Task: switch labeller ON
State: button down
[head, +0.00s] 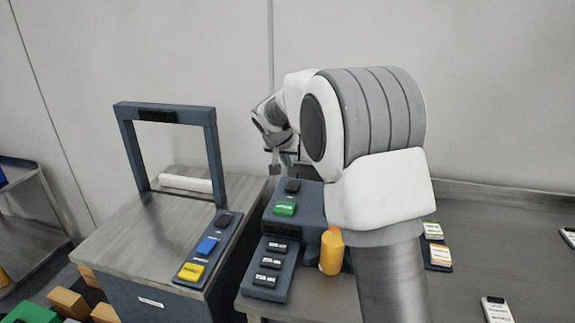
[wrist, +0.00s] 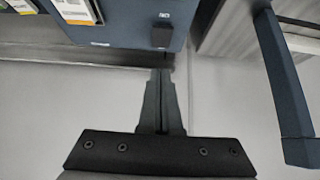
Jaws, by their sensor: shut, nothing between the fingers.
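A dark blue unit (head: 310,204) stands in the middle of the head view. It has a black switch (head: 292,186) at its back end, a green button (head: 285,208) and a sloped panel with three black keys (head: 268,263). In the wrist view the black switch (wrist: 162,36) sits at the unit's edge, with a small white label above it. I cannot read which unit is the labeller. My gripper (head: 275,170) is shut and empty, just behind the unit. In the wrist view its fingertips (wrist: 162,70) point at the switch, and I cannot tell whether they touch.
A steel-topped machine with a dark arch (head: 163,115) stands to the left, with yellow (head: 190,271), blue (head: 207,245) and black (head: 223,219) buttons. The arch (wrist: 285,90) is close on the right in the wrist view. An orange bottle (head: 331,252) stands beside the blue unit.

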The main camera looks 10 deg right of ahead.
send_over(291, 189)
jog(key=f, duration=0.5)
jog(key=shift+s+a+f, duration=0.1)
jog(key=shift+s+f, duration=0.2)
jog(key=shift+s, duration=0.1)
notch_tip(291, 189, down, 3)
jog(key=shift+r, duration=0.2)
jog(key=shift+s+f, duration=0.1)
jog(key=shift+f, duration=0.75)
jog(key=shift+f, duration=0.15)
jog(key=shift+s+a+f+b, duration=0.15)
jog(key=shift+f+b, duration=0.4)
jog(key=shift+b, duration=0.7)
jog(key=shift+r+p, duration=0.3)
jog(key=shift+r, duration=0.8)
